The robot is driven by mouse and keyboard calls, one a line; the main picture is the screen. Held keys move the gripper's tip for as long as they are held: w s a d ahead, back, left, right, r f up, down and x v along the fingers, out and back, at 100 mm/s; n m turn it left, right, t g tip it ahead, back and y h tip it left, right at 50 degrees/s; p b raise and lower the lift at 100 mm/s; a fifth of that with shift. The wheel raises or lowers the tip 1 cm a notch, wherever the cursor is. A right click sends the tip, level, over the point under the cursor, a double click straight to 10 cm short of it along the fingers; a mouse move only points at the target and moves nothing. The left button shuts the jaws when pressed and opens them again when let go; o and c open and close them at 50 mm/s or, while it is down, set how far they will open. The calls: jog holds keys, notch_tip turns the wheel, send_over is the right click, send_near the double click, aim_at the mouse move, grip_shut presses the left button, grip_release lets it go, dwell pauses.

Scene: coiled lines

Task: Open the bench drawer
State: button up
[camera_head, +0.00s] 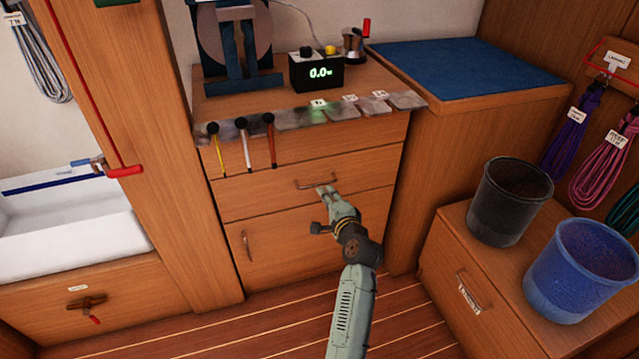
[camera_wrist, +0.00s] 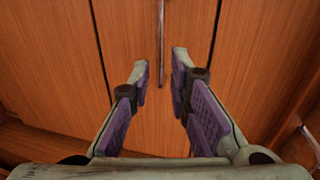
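The bench drawer (camera_head: 265,192) is a wooden front in the middle of the bench, flush with the panels around it and shut. Its thin bar handle (camera_head: 310,184) shows just at my gripper (camera_head: 326,190). In the wrist view my gripper (camera_wrist: 160,64) is open, with its two purple-padded fingers apart. The handle (camera_wrist: 161,35) runs upright in that view, ahead of and between the fingertips. I cannot tell whether either finger touches it. The handle's lower end is near the right fingertip.
Three tools (camera_head: 246,148) hang from the bench's front edge, left above the drawer. A cupboard door (camera_head: 290,245) with its own handle is below. Black (camera_head: 507,200) and blue (camera_head: 578,270) buckets stand right. Floor ahead is clear.

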aim_at(319, 185)
jog(key=x, duration=0.8)
jog(key=shift+p, duration=0.3)
jog(key=shift+c, duration=0.2)
grip_shut()
